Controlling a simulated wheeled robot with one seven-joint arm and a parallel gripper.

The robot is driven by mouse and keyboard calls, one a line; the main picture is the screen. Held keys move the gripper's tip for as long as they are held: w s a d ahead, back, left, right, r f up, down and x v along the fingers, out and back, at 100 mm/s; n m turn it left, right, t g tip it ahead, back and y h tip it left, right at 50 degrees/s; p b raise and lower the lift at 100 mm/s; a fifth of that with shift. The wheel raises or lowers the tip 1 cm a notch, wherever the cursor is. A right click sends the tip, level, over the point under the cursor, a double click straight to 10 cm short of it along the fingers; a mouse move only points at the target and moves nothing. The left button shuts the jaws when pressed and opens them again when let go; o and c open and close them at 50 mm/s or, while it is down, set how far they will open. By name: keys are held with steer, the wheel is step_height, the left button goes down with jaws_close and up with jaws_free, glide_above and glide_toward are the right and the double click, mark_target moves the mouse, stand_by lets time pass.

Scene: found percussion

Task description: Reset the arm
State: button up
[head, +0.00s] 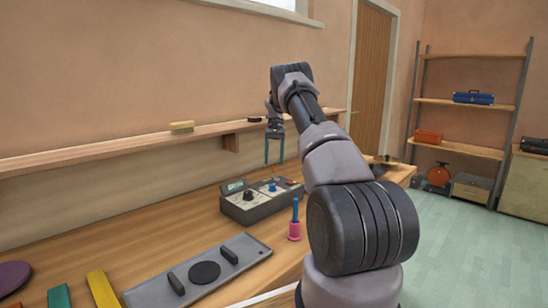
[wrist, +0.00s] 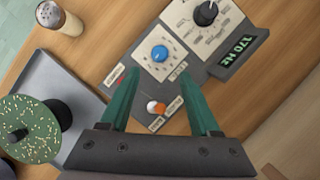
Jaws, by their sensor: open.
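My gripper (head: 274,150) hangs from the raised arm above the bench, pointing down with two green fingers. In the wrist view my gripper (wrist: 162,92) is open, its fingers apart with nothing held between them. Below it is a grey control box (head: 260,201) with knobs and a small display. The wrist view shows the box's blue knob (wrist: 160,53), a black knob (wrist: 206,13), an orange and white knob or lever (wrist: 155,107) and a display (wrist: 237,50) reading 170 Hz. The fingers appear above the box; contact cannot be seen.
The wooden bench (head: 172,235) holds a grey plate (head: 232,272) with black pads, a pink and blue object (head: 294,226), and yellow (head: 102,290) and green (head: 59,297) bars. A wall shelf (head: 100,150) runs behind.

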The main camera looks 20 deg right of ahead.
steer(key=shift+w+d+r, duration=0.1)
steer(key=shift+w+r, duration=0.05)
steer(key=shift+r, duration=0.4)
